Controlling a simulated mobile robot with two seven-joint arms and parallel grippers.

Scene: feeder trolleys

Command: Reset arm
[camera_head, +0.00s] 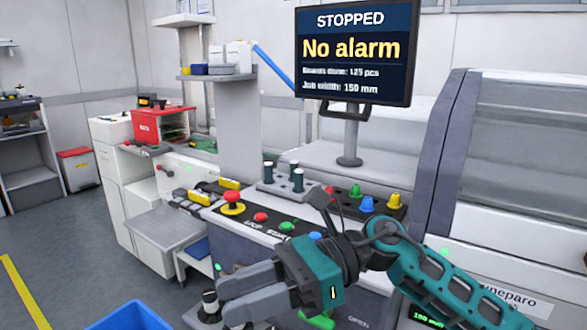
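My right arm (430,270) comes in from the lower right, teal and dark grey. My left arm and gripper are out of view.
The control panel (262,229) carries a red mushroom button (232,201) and several coloured buttons. A monitor (353,50) reads "STOPPED, No alarm". A blue bin (130,316) stands at the bottom left. A red crate (160,125) sits farther back. Grey floor (70,245) at left is clear.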

